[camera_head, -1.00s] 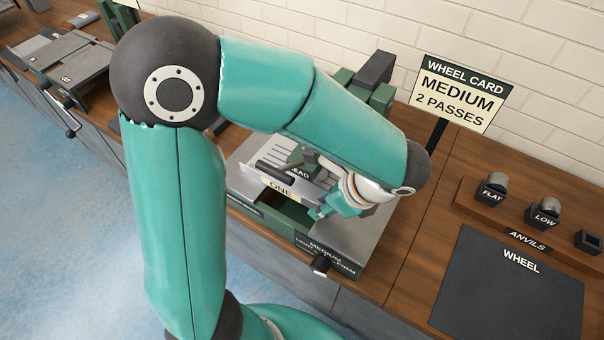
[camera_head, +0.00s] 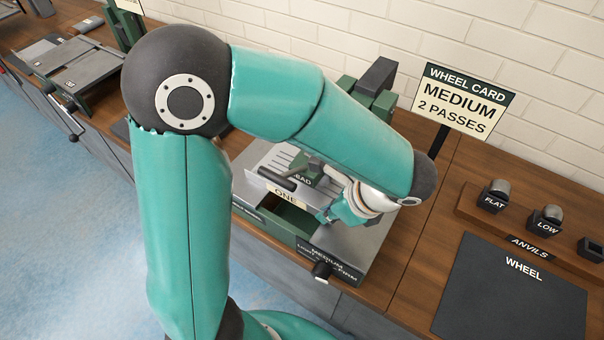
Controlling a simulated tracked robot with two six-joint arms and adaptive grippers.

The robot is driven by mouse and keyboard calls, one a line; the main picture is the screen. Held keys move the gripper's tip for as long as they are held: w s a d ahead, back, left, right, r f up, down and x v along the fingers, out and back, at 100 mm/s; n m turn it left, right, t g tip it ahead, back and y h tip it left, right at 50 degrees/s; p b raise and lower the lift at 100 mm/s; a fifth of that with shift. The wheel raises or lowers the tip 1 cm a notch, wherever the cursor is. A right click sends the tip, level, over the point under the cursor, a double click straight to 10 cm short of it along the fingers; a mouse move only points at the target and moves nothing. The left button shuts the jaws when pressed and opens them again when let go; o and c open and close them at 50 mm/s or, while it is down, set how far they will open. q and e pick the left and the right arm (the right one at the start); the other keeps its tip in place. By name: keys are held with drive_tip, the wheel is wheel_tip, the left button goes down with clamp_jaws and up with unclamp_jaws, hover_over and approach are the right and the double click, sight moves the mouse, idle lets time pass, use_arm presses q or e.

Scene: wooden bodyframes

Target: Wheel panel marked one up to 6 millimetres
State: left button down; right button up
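The panel marked ONE (camera_head: 268,187) is a pale plate with a cream label, lying at the front of the green and grey wheeling machine (camera_head: 374,243). My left gripper (camera_head: 326,215) is a teal and white hand low over the machine, just right of the panel's label. Its fingertips are small and partly hidden, so I cannot tell whether they touch the panel or are open or shut. The wheel card (camera_head: 459,98) behind reads MEDIUM, 2 PASSES. My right gripper is not in view.
The anvils rack (camera_head: 522,228) with FLAT, LOW and another anvil stands at the right. The dark WHEEL mat (camera_head: 510,295) in front of it is empty. Grey plates (camera_head: 88,72) lie on another stand at the far left. A white brick wall closes the back.

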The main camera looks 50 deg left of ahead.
sight(368, 245)
use_arm(q)
drive_tip(key=shift+w+d+p, duration=0.2)
drive_tip(key=shift+w+d, duration=0.05)
drive_tip(key=shift+d, duration=0.75)
drive_tip(key=shift+w+d+p, duration=0.15)
drive_tip(key=shift+w+d, duration=0.05)
drive_tip(key=shift+d, duration=0.85)
drive_tip(key=shift+w+d+p, duration=0.2)
drive_tip(key=shift+w+d, duration=0.05)
drive_tip(key=shift+d, duration=0.75)
drive_tip(key=c, duration=0.7)
unclamp_jaws()
drive_tip(key=shift+w+d+p, duration=0.2)
drive_tip(key=shift+d, duration=0.6)
drive_tip(key=shift+w+d+p, duration=0.15)
drive_tip(key=shift+d+p, duration=0.05)
drive_tip(key=shift+d, duration=0.6)
drive_tip(key=shift+w+d+p, duration=0.2)
drive_tip(key=shift+d, duration=0.6)
drive_tip(key=shift+r, duration=0.1)
